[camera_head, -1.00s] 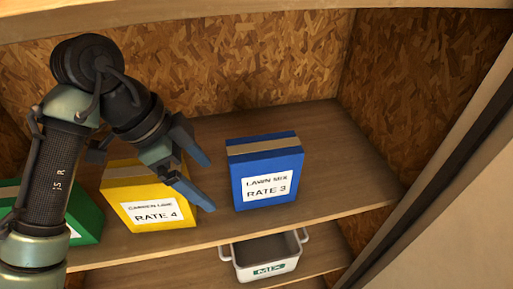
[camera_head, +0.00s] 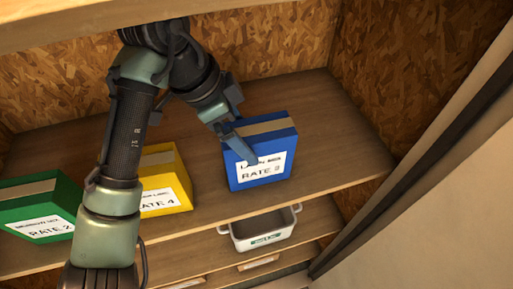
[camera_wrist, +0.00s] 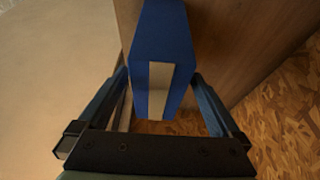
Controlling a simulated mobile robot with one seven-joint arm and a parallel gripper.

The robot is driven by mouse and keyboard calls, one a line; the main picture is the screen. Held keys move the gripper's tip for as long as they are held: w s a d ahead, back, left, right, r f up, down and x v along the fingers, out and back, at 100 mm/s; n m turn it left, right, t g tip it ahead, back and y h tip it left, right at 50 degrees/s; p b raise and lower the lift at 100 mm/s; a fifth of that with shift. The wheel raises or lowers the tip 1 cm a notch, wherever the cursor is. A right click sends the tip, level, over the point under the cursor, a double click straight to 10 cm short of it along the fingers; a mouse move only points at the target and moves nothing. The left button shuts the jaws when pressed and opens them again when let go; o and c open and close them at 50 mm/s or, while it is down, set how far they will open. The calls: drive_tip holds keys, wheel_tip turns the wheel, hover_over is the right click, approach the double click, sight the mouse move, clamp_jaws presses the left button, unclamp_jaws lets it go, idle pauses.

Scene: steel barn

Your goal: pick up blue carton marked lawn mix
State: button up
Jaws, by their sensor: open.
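The blue carton marked lawn mix, rate 3 (camera_head: 262,172) stands upright on the wooden shelf (camera_head: 330,150), with a tan strip along its top. In the head view my gripper (camera_head: 240,128) is at the carton's upper left, and one finger crosses in front of its label. In the wrist view the carton (camera_wrist: 178,45) lies between my two open fingers (camera_wrist: 162,88), one on each side. A narrow gap shows on the right side; contact on the left I cannot tell.
A yellow carton marked rate 4 (camera_head: 165,190) and a green carton marked rate 2 (camera_head: 45,205) stand to the left, partly behind my arm. A white tub (camera_head: 262,232) sits on the shelf below. Bare shelf lies right of the blue carton. Chipboard walls (camera_head: 285,45) close the back and side.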

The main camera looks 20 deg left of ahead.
sight(257, 129)
drive_tip(key=shift+w+d+r+p, duration=0.15)
drive_tip(key=shift+w+d, duration=0.15)
drive_tip(key=shift+d, duration=0.35)
drive_tip(key=shift+w+d+p, duration=0.15)
drive_tip(key=shift+w+d, duration=0.15)
drive_tip(key=shift+d, duration=0.3)
drive_tip(key=shift+x, duration=1.05)
drive_tip(key=shift+w+f+p, duration=0.15)
drive_tip(key=shift+f+p, duration=0.25)
drive_tip(key=shift+f, duration=0.15)
drive_tip(key=shift+f, duration=0.25)
clamp_jaws()
